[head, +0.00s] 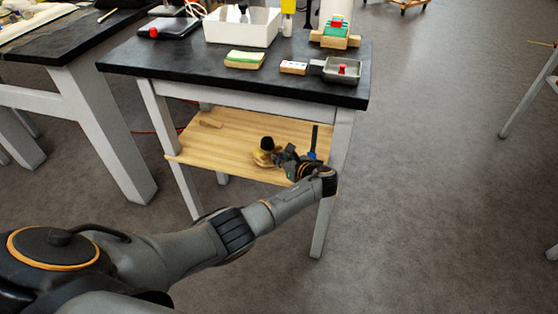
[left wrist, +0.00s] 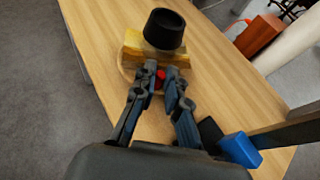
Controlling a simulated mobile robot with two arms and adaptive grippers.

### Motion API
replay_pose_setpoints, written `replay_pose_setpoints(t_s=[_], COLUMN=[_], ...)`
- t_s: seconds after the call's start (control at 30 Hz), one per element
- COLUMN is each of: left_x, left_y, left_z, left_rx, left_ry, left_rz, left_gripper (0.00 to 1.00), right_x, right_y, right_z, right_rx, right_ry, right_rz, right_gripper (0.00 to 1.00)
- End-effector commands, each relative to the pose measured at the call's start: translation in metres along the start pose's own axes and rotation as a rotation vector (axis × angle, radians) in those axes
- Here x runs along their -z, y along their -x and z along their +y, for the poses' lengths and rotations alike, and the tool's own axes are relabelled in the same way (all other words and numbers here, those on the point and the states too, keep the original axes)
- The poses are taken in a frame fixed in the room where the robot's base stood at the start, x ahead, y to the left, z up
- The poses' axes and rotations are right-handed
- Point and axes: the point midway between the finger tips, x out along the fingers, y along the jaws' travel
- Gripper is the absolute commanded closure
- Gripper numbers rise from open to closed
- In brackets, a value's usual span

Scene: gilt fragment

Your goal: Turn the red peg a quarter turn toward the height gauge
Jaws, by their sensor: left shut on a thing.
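My left gripper (head: 285,158) reaches over the wooden lower shelf under the black-topped table. In the left wrist view its fingers (left wrist: 160,80) are shut on the small red peg (left wrist: 158,76), which shows between the fingertips and is partly hidden by them. The peg is beside a yellowish block with a black cylinder (left wrist: 164,29) on a round wooden base. A dark upright with a blue part, which looks like the height gauge (head: 314,140), stands right of the gripper; it also shows at the lower right in the left wrist view (left wrist: 240,149). My right gripper is not in view.
The shelf (head: 215,143) has bare room on its left, with a small wooden piece (head: 211,124). A table leg (head: 320,225) stands close to my left forearm.

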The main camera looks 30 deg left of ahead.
Motion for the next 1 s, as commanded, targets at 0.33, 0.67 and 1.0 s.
replay_pose_setpoints(t_s=[0.33, 0.67, 1.0], left_x=[-0.0014, -0.0014, -0.0001], left_y=[-0.0003, -0.0004, 0.0062], left_z=[-0.0012, -0.0011, -0.0013], left_rx=[-0.011, -0.011, -0.010], left_ry=[0.006, 0.006, 0.006], left_rz=[-0.002, -0.002, 0.000], left_gripper=[1.00, 0.78, 0.78], right_x=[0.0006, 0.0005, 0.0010], right_y=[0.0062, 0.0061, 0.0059], right_z=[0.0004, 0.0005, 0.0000], right_rx=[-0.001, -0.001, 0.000], right_ry=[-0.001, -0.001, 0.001], right_rz=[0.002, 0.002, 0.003], right_gripper=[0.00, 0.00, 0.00])
